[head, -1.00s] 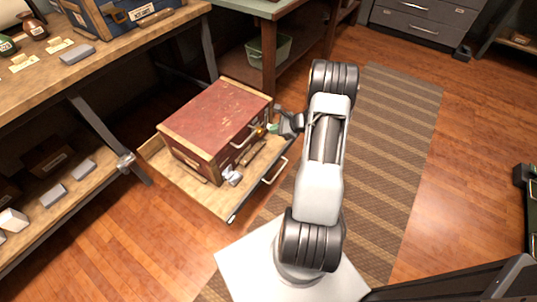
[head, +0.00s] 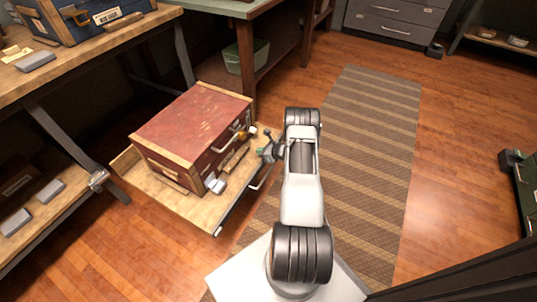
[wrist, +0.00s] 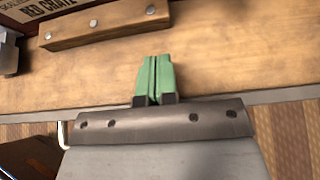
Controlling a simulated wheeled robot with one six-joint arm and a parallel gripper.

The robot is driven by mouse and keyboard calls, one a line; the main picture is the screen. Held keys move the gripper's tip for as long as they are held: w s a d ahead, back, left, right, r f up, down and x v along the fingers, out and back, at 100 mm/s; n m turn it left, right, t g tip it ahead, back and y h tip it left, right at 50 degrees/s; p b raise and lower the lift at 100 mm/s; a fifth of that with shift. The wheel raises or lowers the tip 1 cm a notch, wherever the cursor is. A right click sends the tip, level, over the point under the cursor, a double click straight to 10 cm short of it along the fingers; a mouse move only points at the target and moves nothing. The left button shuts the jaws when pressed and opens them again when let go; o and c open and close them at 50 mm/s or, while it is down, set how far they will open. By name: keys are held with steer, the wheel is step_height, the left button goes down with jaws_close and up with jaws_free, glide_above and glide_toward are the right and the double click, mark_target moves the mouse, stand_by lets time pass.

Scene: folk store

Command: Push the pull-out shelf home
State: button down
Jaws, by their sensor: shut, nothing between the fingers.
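The pull-out shelf (head: 197,210) is a wooden board with a dark metal front edge and a pale bar handle (head: 262,178). It stands out from under the workbench at left. A red crate (head: 192,125) with wooden edges sits on it. My gripper (head: 262,150) is at the shelf's front right, beside the crate. In the wrist view my green fingertips (wrist: 154,78) are shut together and empty, over the shelf board (wrist: 220,68) near its front edge. A wooden bar on the crate (wrist: 105,25) lies just beyond them. I cannot tell whether the fingertips touch the board.
The workbench (head: 75,55) at left carries a blue crate (head: 85,15). A green bin (head: 245,57) stands on a low shelf behind. Grey drawers (head: 395,15) stand at the back.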

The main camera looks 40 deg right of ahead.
mark_target(248, 148)
steer(key=shift+w+a+f+b, duration=0.1)
steer(key=shift+w+a+b, duration=0.3)
steer(key=shift+w, duration=0.6)
steer(key=shift+w+a+f+b, duration=0.1)
steer(key=shift+w+a, duration=0.45)
steer(key=shift+w, duration=0.45)
steer(key=shift+r, duration=0.1)
